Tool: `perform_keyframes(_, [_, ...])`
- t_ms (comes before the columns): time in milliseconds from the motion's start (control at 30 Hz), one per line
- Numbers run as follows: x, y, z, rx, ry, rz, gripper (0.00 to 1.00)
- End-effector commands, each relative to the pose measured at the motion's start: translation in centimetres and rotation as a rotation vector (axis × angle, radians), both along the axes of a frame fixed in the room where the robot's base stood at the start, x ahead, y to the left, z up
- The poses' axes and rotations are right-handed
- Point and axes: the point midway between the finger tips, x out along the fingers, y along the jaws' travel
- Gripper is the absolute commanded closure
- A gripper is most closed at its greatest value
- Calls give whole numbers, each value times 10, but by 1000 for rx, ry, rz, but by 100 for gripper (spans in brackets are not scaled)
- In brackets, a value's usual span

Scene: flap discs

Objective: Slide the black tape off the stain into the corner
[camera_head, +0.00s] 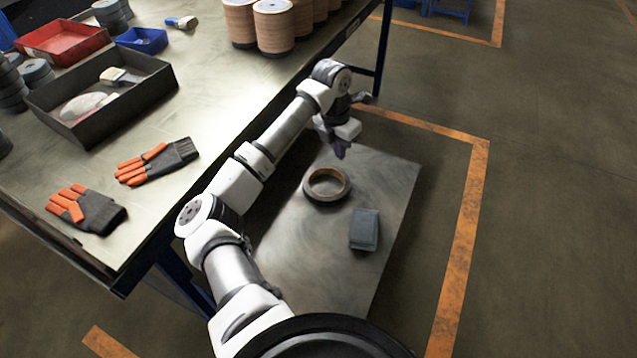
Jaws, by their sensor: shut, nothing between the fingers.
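The black tape (327,187) is a dark roll with a brown inner ring. It lies flat on a low grey metal surface (385,190) beside the workbench. I cannot make out a stain; whether one lies under the tape cannot be told. My gripper (341,152) points down above the far part of the low surface, just beyond the tape and apart from it. Its dark fingers are small in view, shut and empty.
A grey block (364,230) lies on the low surface, nearer me and right of the tape. My arm runs along the workbench (215,110) edge. The bench holds gloves (158,160), a black tray (160,88) and brown stacks (273,28).

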Motion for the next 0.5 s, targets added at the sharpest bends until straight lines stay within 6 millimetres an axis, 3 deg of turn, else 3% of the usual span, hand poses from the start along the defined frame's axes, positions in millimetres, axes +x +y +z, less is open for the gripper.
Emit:
perform_keyframes(33, [0, 12, -8, 59, 18, 11, 100])
perform_keyframes(133, [-2, 24, -17, 118, 36, 22, 100])
perform_keyframes(267, [-3, 26, -30, 129, 42, 25, 100])
perform_keyframes(500, [-3, 25, -77, 123, 42, 23, 100])
